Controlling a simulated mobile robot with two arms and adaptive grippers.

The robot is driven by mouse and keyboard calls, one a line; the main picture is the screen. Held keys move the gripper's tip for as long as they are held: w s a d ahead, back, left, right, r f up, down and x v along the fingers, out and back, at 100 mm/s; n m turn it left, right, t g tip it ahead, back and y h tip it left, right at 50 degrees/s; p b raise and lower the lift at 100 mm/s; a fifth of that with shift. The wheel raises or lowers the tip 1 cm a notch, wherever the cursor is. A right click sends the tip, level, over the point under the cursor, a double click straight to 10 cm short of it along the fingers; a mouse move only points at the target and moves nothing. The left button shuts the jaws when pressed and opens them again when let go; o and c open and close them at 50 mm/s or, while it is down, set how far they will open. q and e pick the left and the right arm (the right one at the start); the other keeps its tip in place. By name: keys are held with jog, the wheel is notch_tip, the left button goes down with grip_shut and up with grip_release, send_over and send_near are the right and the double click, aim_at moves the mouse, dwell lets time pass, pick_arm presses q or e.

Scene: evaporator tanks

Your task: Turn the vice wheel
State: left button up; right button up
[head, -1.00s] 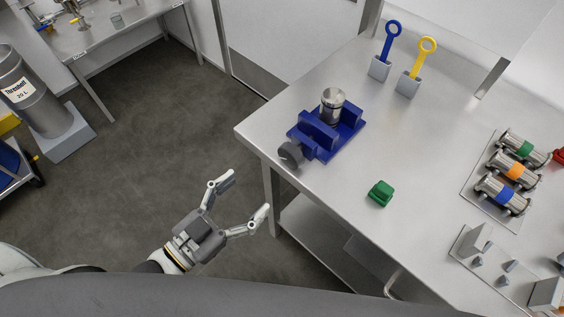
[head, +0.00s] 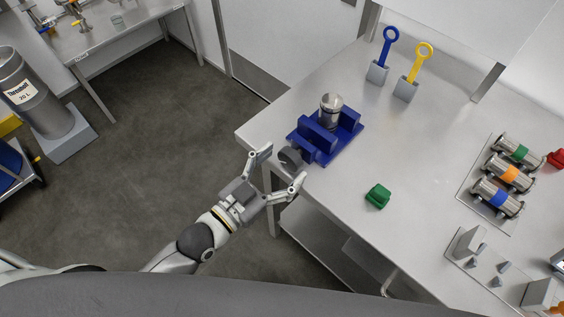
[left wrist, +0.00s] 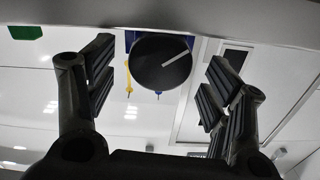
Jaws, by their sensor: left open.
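The blue vice (head: 326,137) sits at the left corner of the steel table, with a metal cylinder (head: 331,110) upright in it. Its dark grey round wheel (head: 290,157) faces my left gripper. In the left wrist view the wheel (left wrist: 160,62) shows as a dark disc with a pale line, between the open fingers and beyond them. My left gripper (head: 281,169) is open and empty, just short of the wheel, its fingertips to either side of it in the picture. Contact is not visible. My right gripper is not in view.
A green block (head: 378,196) lies on the table (head: 420,150) right of the vice. Blue (head: 389,48) and yellow (head: 421,58) ring-handled tools stand in holders behind. Several metal cylinders with coloured bands lie at the right. The table's left edge is close to my left gripper.

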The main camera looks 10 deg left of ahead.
pick_arm(q)
jog(key=shift+w+d, duration=0.15)
jog(key=c, duration=1)
jog(key=shift+r+n+p, duration=0.1)
jog(key=shift+n+p, duration=0.55)
jog(key=shift+n, duration=0.75)
jog(key=o, duration=1)
